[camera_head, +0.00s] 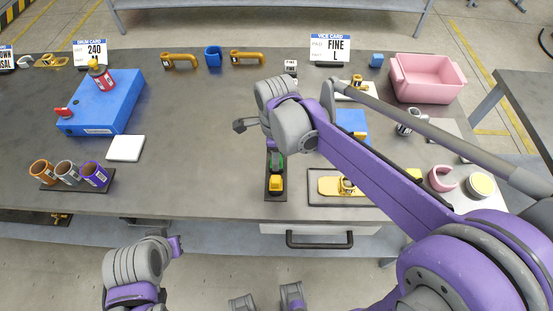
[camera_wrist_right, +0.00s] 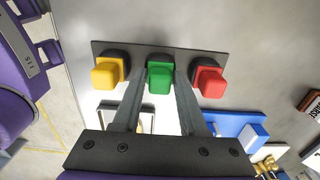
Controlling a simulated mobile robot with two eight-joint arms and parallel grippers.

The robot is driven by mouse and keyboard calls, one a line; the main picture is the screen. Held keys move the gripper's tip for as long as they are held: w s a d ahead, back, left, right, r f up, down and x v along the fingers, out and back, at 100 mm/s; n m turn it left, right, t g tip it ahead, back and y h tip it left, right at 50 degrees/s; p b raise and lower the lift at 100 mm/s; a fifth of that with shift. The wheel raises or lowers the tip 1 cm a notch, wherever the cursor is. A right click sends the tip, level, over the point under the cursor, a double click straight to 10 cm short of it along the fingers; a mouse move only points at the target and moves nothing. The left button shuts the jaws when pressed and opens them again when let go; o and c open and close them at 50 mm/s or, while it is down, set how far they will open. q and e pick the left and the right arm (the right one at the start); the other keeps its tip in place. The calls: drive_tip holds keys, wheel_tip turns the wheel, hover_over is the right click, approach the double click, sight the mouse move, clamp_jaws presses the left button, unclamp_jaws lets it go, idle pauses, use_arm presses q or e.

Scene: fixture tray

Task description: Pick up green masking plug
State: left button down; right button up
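The green masking plug (camera_wrist_right: 160,77) stands in the middle of a dark strip holder (camera_wrist_right: 205,53), between a yellow plug (camera_wrist_right: 107,73) and a red plug (camera_wrist_right: 209,82). In the head view the green plug (camera_head: 279,161) is partly covered by my right wrist, with the yellow plug (camera_head: 275,183) nearer the front edge; the red plug is hidden. My right gripper (camera_wrist_right: 163,70) is around the green plug, one finger on each side. The fingers look open; I cannot tell whether they touch it. My left arm is low at the left, its gripper fingers not visible.
A fixture with a yellow part (camera_head: 330,186) lies right of the strip. A blue block (camera_head: 351,122) is behind my right forearm. A white pad (camera_head: 126,148), a blue box (camera_head: 102,103) and several cups (camera_head: 67,172) stand left. The grey tabletop (camera_head: 195,130) between is clear.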

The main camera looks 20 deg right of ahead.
drive_tip(key=shift+c, duration=1.3)
